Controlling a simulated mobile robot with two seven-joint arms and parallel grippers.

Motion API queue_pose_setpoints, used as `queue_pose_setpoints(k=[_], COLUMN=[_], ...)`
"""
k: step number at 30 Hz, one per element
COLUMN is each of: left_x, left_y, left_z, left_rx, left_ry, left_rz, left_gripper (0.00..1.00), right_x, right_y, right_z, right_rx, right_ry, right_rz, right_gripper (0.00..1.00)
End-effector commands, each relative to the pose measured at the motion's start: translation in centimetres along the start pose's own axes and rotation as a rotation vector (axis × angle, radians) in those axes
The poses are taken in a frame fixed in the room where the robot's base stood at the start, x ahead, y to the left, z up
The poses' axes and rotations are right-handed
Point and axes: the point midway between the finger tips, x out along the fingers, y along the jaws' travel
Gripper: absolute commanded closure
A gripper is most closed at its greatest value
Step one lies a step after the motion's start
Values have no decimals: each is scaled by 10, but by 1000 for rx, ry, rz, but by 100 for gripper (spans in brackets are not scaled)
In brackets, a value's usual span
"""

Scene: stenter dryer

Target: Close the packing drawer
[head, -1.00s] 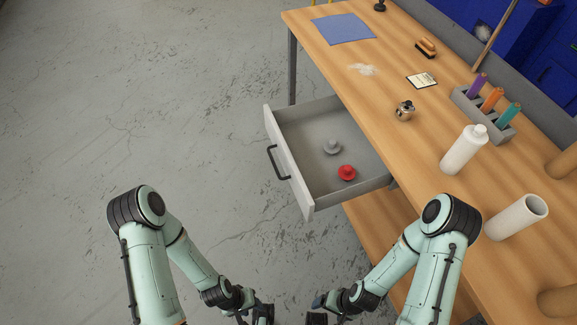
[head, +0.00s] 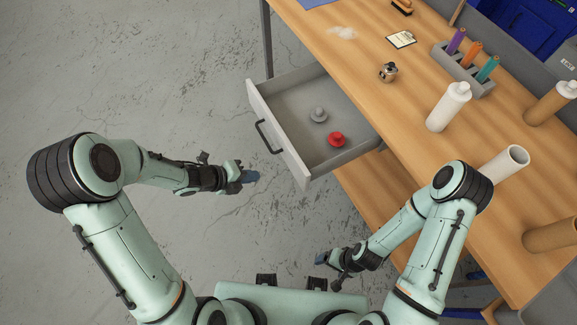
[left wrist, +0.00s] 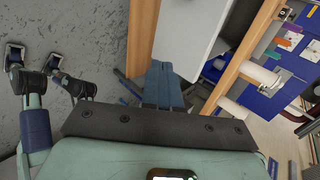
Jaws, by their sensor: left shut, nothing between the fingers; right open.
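The packing drawer (head: 279,134) is pulled out of the wooden workbench (head: 370,100), with its pale front facing left. Its dark bar handle (head: 266,138) is on the front. A grey knobbed piece (head: 318,115) and a red knobbed piece (head: 336,139) lie inside. My left gripper (head: 249,177) is shut and empty, a little below and left of the handle, apart from the front. In the left wrist view its blue fingers (left wrist: 165,86) are together, with a pale drawer panel (left wrist: 188,35) beyond. My right gripper (head: 329,268) is open and empty, low beside the bench.
On the benchtop are a metal pot (head: 388,72), a white bottle (head: 449,107), a rack of coloured cones (head: 466,72), a card (head: 401,40) and a white tube (head: 505,164). The grey floor (head: 150,80) left of the drawer is clear.

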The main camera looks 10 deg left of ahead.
Motion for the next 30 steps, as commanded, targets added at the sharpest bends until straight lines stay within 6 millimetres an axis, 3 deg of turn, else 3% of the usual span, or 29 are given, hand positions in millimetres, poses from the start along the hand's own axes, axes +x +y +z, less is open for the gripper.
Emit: queue_pose_setpoints(k=[5, 18, 22, 30], left_x=[16, 105, 117, 128], left_y=[1, -2, -19, -28], left_z=[-2, -2, -2, -2], left_rx=[25, 23, 23, 20], left_ry=[7, 8, 5, 4], left_rz=[0, -1, -2, -1], left_gripper=[100, 100, 100, 100], right_x=[6, 22, 15, 12], right_y=[3, 11, 8, 6], right_z=[3, 10, 7, 6], right_rx=[2, 6, 4, 3], right_ry=[-5, -15, -10, -8], right_rz=[2, 5, 4, 3], right_gripper=[13, 13, 13, 13])
